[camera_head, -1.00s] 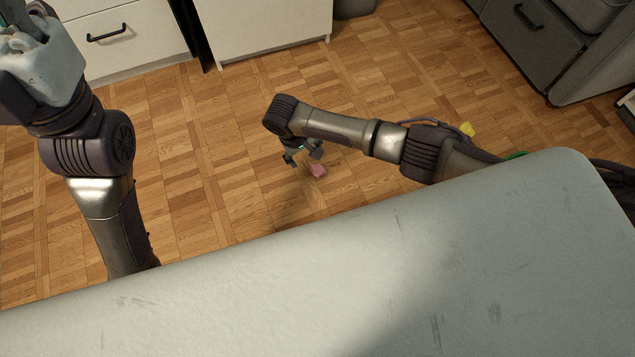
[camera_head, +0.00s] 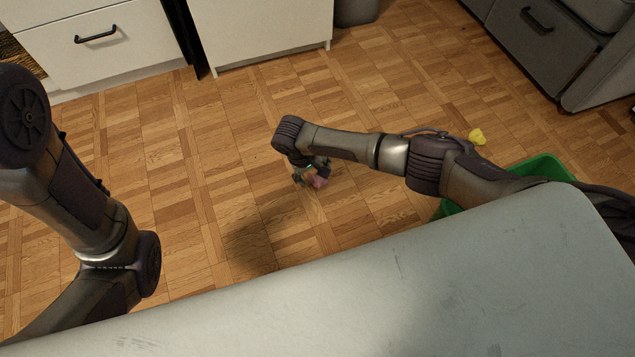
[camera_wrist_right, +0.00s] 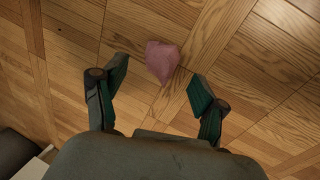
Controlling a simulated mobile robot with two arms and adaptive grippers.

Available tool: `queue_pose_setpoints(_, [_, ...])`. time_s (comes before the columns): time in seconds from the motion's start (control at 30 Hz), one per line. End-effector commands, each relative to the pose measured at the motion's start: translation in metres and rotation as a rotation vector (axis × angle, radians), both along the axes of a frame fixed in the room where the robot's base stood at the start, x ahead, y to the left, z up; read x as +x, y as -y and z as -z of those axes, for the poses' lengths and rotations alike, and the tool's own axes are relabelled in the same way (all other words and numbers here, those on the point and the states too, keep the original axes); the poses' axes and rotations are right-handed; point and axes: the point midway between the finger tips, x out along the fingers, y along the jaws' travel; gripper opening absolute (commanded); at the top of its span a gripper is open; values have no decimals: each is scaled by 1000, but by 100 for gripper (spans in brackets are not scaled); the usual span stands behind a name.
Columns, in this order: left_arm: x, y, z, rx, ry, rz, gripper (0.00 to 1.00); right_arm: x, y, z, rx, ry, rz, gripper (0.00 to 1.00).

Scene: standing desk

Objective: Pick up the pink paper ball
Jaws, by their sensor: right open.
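The pink paper ball (camera_head: 319,182) lies on the wooden floor, just beyond the desk's far edge in the head view. It also shows in the right wrist view (camera_wrist_right: 161,61), crumpled, ahead of and roughly between the fingertips. My right gripper (camera_head: 311,176) points down at the ball and partly hides it in the head view. In the right wrist view its two fingers (camera_wrist_right: 158,76) are spread apart with nothing between them.
The pale desk top (camera_head: 420,290) fills the front. A green bin (camera_head: 540,168) stands behind its far right edge, with a yellow crumpled piece (camera_head: 477,137) on the floor beside it. White drawers (camera_head: 100,45) and grey cabinets (camera_head: 530,45) line the back.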

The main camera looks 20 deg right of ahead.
Motion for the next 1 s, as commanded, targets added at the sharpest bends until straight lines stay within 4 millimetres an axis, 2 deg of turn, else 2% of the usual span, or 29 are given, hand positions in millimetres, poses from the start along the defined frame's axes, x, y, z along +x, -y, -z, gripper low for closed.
queue_pose_setpoints(0.03, [-5,0,13,0,14,0,40,1,3,16,-2,1,0,72])
queue_pose_setpoints(0.2, [-6,0,32,1,15,-1,40,3,9,34,-3,1,0,72])
queue_pose_setpoints(0.57, [-5,0,34,1,15,-1,40,3,10,38,-1,-1,0,72])
queue_pose_setpoints(0.8, [-6,0,34,2,16,0,40,3,10,38,-1,0,0,33])
queue_pose_setpoints(0.83, [-6,0,34,2,16,0,40,3,10,38,-1,0,0,31])
queue_pose_setpoints(1.0, [-6,0,34,2,16,0,40,3,10,38,-1,0,0,31])
